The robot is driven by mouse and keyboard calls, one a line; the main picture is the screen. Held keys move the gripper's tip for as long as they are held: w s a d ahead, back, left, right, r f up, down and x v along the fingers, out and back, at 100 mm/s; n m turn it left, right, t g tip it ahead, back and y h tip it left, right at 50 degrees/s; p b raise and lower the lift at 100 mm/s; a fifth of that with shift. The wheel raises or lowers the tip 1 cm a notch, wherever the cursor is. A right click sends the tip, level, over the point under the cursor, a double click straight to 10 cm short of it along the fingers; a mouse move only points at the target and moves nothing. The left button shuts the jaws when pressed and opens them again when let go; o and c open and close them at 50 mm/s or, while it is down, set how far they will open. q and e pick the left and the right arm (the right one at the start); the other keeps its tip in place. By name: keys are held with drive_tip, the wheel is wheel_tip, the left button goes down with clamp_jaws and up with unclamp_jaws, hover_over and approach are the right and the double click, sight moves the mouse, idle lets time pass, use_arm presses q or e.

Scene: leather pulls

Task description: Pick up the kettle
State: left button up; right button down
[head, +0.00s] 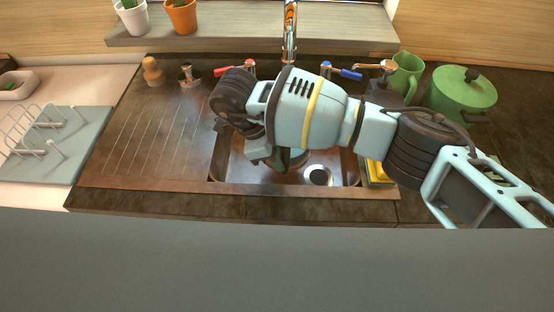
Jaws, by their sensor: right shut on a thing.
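My right arm reaches in from the right, across the sink. My right gripper (265,152) points down at the sink's back left part, mostly hidden behind its own wrist. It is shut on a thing. A small part of a dull green rounded thing (293,158) shows just below the wrist; I cannot tell whether it is the kettle. A green lidded pot (459,97) with a dark knob stands on the counter at the right, apart from the gripper. No kettle can be made out clearly. My left gripper is not in view.
A green jug (407,70) stands at the back right. A grey mat (75,160) with a white rack lies left. The ribbed drainboard (150,135) is mostly clear.

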drive_tip(key=shift+r, duration=0.85)
drive_tip(key=shift+w, duration=0.1)
